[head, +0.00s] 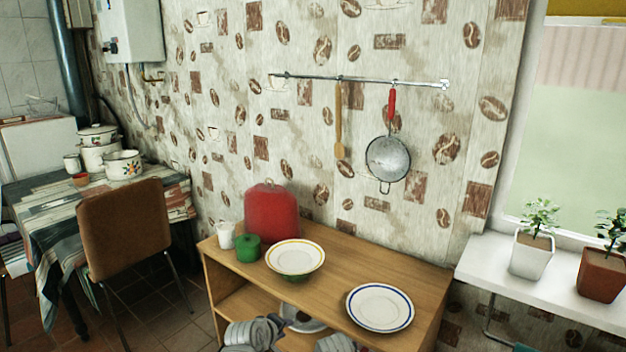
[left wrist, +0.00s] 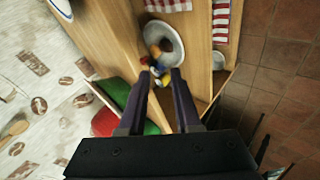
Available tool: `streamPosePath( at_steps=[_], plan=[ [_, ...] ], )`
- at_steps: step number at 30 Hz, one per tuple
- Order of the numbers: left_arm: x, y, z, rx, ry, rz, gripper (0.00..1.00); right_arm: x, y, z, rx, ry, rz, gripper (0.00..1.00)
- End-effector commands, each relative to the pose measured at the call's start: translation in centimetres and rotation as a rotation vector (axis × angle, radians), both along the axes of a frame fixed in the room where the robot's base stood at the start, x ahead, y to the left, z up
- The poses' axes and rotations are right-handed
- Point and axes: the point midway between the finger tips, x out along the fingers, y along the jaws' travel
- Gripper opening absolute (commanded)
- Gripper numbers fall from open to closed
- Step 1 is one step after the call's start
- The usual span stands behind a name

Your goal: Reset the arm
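My left gripper (left wrist: 160,70) shows in the left wrist view with its two dark fingers apart. The gap between the fingertips looks empty; the shelf unit lies beyond it. In the head view, grey and white parts of my arms (head: 252,333) show at the bottom edge, in front of the wooden shelf unit (head: 335,275). The fingers of my left gripper cannot be made out clearly there. My right gripper cannot be picked out in either view.
On the unit's top stand a red bread box (head: 271,212), white mug (head: 225,235), green mug (head: 247,247), yellow-rimmed plate (head: 295,257) and blue-rimmed plate (head: 380,307). A plate (left wrist: 165,40) with colourful items lies on a lower shelf. A chair (head: 127,230) stands left.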

Motion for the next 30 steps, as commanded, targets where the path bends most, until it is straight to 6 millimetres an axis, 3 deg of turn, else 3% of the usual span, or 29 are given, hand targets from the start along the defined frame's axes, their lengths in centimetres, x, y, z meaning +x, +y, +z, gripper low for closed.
streamPosePath(
  at_steps=[3,6,17,18,30],
  plan=[
    [-3.2,2.5,-3.3,0.246,0.153,-0.203,0.32,0.0,0.0,0.0,0.0,0.0,0.0,0.5],
    [-5.7,4.1,-4.9,0.381,0.259,-0.349,0.32,0.0,0.0,0.0,0.0,0.0,0.0,0.5],
    [-13.4,9.3,-7.2,0.622,0.57,-0.78,0.32,0.0,0.0,0.0,0.0,0.0,0.0,0.5],
    [-13.6,8.0,-7.2,0.631,0.566,-0.804,0.32,0.0,0.0,0.0,0.0,0.0,0.0,0.5],
    [-17.1,0.8,-7.2,0.733,0.598,-1.001,0.32,0.0,0.0,0.0,0.0,0.0,0.0,0.5]
  ],
)
